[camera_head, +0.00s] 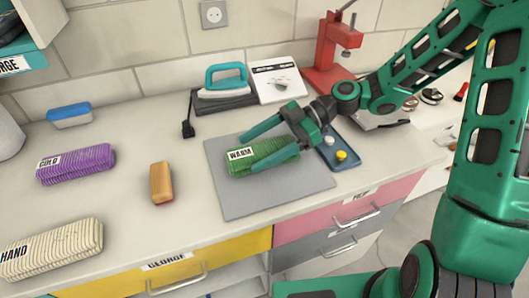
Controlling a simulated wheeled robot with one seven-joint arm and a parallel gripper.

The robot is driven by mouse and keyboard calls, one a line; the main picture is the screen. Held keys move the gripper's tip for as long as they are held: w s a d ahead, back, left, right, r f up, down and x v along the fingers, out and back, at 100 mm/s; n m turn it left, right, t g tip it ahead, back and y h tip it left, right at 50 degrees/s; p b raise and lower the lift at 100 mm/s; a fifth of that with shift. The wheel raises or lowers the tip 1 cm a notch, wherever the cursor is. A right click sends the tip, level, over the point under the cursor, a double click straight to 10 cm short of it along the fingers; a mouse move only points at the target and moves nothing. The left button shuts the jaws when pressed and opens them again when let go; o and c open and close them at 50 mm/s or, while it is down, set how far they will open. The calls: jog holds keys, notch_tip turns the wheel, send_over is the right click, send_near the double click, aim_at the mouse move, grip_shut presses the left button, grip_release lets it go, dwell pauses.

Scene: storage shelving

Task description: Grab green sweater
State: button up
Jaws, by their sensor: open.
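The green sweater (266,153) is a folded, ribbed bundle with a label reading WARM. It lies on a grey mat (235,203) on the counter. My gripper (248,154) reaches in from the right with its fingers open. One finger shows behind the sweater and one in front, so the sweater lies between them. I cannot tell whether the fingers touch it. The sweater's right end is close to the gripper's base.
A purple bundle (78,164), a cream bundle (52,249), an orange block (161,184) and a blue-white box (69,116) lie to the left. A teal iron (225,82) and a red press (333,50) stand behind. A blue tray (340,145) lies right of the mat.

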aim_at(241, 157)
jog(key=shift+x, duration=2.3)
jog(key=c, duration=1.3)
jog(key=shift+r, duration=0.15)
